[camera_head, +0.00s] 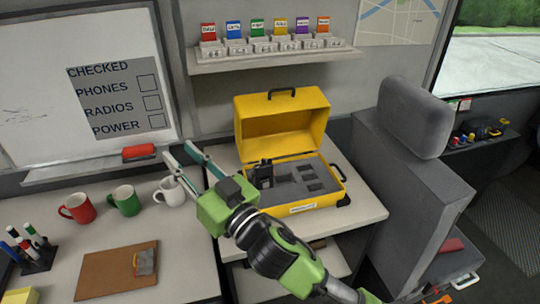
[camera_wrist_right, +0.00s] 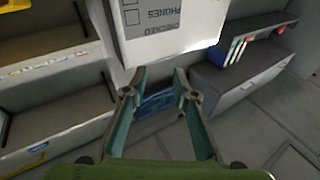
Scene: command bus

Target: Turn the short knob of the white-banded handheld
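A black handheld (camera_head: 265,172) stands in the left part of the grey foam of the open yellow case (camera_head: 318,202); it is small, and I cannot make out a white band or its knobs. My right gripper (camera_head: 178,150) reaches up and left in front of the case, with its two teal fingers apart and nothing between them. Its fingertips are left of the case, above the mugs in the picture. In the right wrist view the fingers (camera_wrist_right: 160,72) are also apart, with a blue patch in the background between them. The handheld is not recognisable there. My left gripper is not in view.
A white mug (camera_head: 170,192), a green mug (camera_head: 124,200) and a red mug (camera_head: 77,208) stand on the left counter, beside a clipboard (camera_head: 100,275) and a marker holder (camera_head: 32,255). A wall shelf (camera_head: 270,62) hangs above the case. A grey seat (camera_head: 415,115) stands at right.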

